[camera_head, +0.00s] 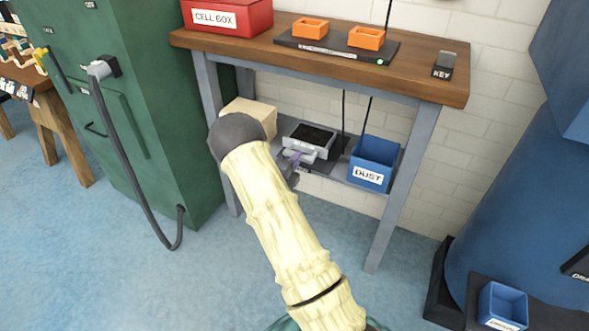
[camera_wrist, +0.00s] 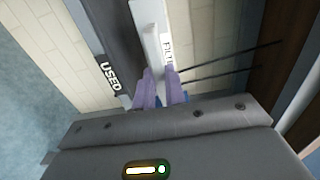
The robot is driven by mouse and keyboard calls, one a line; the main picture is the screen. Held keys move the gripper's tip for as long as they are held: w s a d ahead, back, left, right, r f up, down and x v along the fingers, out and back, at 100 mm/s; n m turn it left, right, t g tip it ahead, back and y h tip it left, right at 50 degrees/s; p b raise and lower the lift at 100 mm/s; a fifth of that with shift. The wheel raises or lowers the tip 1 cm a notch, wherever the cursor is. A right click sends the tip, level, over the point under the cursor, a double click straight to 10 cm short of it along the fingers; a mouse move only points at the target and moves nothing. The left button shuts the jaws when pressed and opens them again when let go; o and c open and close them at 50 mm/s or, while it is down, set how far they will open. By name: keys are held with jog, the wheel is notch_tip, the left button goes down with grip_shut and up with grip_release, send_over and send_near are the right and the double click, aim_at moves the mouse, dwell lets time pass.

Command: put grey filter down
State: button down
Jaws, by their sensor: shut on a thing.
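The grey filter (camera_head: 309,142) is a light grey, flat box with a dark top. In the head view it is at the lower shelf of the workbench. My gripper (camera_head: 293,157) is at its front left edge, partly hidden by my arm. In the wrist view my gripper's purple fingers (camera_wrist: 160,90) are shut on the filter's pale edge (camera_wrist: 152,45). A partly hidden label beginning "FILT" is beside the right finger. A dark surface marked USED (camera_wrist: 110,75) lies along the left side. I cannot tell whether the filter touches the surface under it.
A blue DUST bin (camera_head: 374,163) stands right of the filter on the shelf (camera_head: 340,178). The workbench top (camera_head: 420,82) is above, with legs on both sides. Dark cables hang behind the filter.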

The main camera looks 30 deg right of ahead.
notch_tip(320, 180, down, 4)
jog(key=shift+d+r+b, duration=0.1)
jog(key=shift+r+b, duration=0.15)
jog(key=shift+b, duration=0.3)
jog(key=shift+f, duration=0.1)
jog(key=c, duration=1.5)
grip_release()
jog(key=shift+o, duration=0.2)
